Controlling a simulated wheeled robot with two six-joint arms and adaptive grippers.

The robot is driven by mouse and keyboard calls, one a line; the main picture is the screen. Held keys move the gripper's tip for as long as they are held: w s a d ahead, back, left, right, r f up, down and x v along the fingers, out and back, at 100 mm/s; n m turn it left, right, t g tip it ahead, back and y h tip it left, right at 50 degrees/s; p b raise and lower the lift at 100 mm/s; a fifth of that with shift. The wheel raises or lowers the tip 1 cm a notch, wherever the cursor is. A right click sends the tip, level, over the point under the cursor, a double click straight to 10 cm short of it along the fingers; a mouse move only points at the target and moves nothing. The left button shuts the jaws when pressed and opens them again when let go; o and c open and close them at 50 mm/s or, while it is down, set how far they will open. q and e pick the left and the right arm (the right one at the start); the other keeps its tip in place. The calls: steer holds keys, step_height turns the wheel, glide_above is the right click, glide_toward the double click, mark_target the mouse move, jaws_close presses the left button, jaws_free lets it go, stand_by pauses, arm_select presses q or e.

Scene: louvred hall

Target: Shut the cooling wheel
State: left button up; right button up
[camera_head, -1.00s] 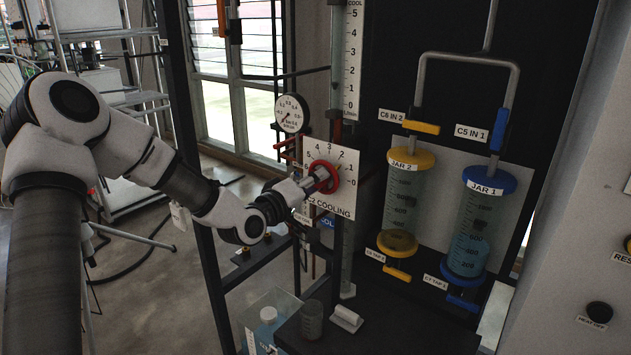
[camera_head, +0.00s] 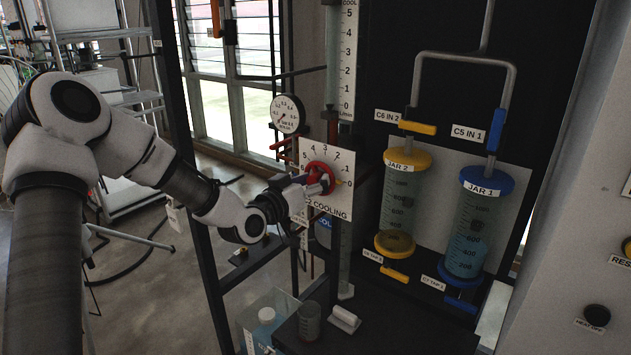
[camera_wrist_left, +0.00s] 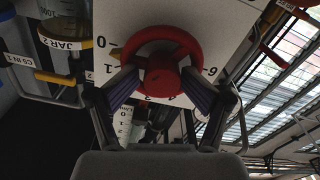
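The red cooling wheel (camera_head: 313,168) sits on a white dial plate (camera_head: 345,160) marked 0 to 5 and upward, labelled "2 COOLING". My right gripper is out of view.
A pressure gauge (camera_head: 287,114) is just above left of the dial. Jar 2 (camera_head: 401,200) and jar 1 (camera_head: 476,225) hang to the right. A dark shelf (camera_head: 380,336) with a beaker (camera_head: 310,320) lies below. A dark frame post (camera_head: 190,150) stands behind my left arm.

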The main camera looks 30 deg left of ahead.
mark_target(312, 180)
arm_select(q)
steer(key=shift+s+f, duration=0.1)
steer(key=shift+f, duration=0.05)
steer(key=s+p, duration=0.1)
steer(key=s, duration=0.1)
steer(key=s+p, duration=0.4)
steer(key=shift+s+a+r, duration=0.2)
steer(key=shift+a+r, duration=0.05)
steer(key=shift+a, duration=0.1)
steer(key=shift+s+f, duration=0.25)
steer(key=shift+f, duration=0.05)
